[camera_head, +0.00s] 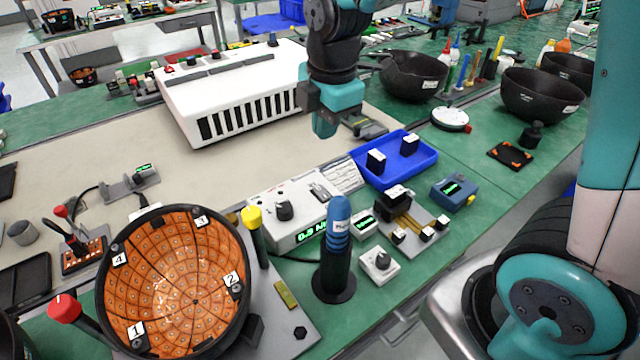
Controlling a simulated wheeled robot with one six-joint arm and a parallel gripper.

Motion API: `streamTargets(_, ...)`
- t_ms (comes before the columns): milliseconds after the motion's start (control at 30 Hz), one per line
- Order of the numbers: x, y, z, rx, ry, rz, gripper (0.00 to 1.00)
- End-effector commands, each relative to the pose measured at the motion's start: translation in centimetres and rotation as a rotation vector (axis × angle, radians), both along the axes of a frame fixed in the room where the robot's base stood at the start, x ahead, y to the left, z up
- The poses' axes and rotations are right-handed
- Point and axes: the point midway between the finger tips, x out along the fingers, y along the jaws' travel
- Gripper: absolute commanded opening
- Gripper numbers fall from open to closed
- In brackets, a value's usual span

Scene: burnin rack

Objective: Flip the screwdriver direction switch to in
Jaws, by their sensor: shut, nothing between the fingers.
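A white screwdriver controller box (262,207) sits on the bench in the middle of the picture. Its top carries a dark round knob (284,210) and a small switch (320,192) on a light plate. A green display (313,234) glows on its front. I cannot read which way the switch is set. A blue-handled screwdriver (338,219) stands upright in a black round-footed holder just in front. My gripper (370,129) is shut and empty, above and behind the box, well apart from the switch. My wrist partly hides it.
A blue tray (424,163) with black-and-white parts lies right of the box. An orange-lined bowl (180,275) with numbered tags and a yellow-topped post (254,232) stand left. A small white knob box (379,264) is in front. A large white vented unit (235,85) stands behind.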

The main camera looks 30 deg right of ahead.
Motion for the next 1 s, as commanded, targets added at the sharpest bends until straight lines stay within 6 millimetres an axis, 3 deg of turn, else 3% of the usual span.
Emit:
streamTargets(367, 0.1, 0.0, -0.9, -0.001, 0.005, 0.0, 0.0)
streamTargets(800, 1.1, 0.2, -9.6, -0.001, 0.008, 0.0, 0.0)
streamTargets(1000, 1.5, 0.2, -12.5, -0.001, 0.005, 0.0, 0.0)
